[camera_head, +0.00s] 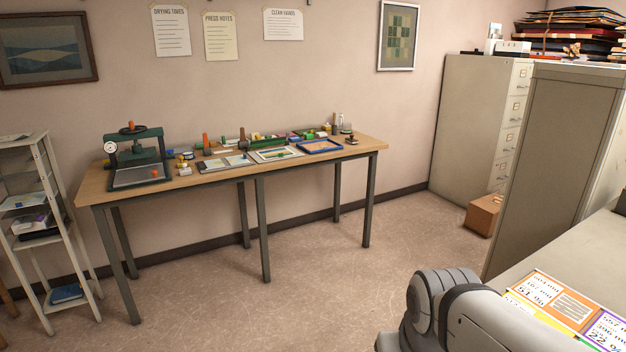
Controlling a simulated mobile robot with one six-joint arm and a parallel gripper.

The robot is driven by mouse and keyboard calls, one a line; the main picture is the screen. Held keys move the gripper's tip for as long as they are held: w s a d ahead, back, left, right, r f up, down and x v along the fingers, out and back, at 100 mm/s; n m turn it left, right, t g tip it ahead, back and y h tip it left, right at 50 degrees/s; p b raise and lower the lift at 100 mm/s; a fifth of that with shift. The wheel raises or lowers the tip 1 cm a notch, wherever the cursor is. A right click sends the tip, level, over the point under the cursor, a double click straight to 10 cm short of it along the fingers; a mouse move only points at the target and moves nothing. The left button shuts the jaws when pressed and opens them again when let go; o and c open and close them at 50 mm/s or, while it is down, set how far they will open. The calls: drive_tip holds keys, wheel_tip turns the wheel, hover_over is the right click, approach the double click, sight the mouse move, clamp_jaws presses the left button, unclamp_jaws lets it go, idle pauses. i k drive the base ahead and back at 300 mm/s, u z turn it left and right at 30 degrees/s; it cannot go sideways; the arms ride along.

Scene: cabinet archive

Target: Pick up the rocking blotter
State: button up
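I cannot pick out the rocking blotter for certain at this distance. A small dark brown piece with a knob on top (351,140) sits at the right end of the wooden worktable (365,147) and may be it. A small pale piece with a yellowish knob (184,168) sits nearer the left, beside the press. Part of my arm shows at the bottom right. My gripper is out of view.
The table also holds a green press (140,160), a blue tray (320,146) and several small tools. A white shelf rack (45,220) stands left, filing cabinets (475,125) right. A desk with papers (565,305) is at lower right. Floor before the table is clear.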

sight(350, 140)
drive_tip(key=i, duration=4.45)
drive_tip(key=z, duration=1.25)
drive_tip(key=i, duration=1.2)
drive_tip(key=u, duration=2.05)
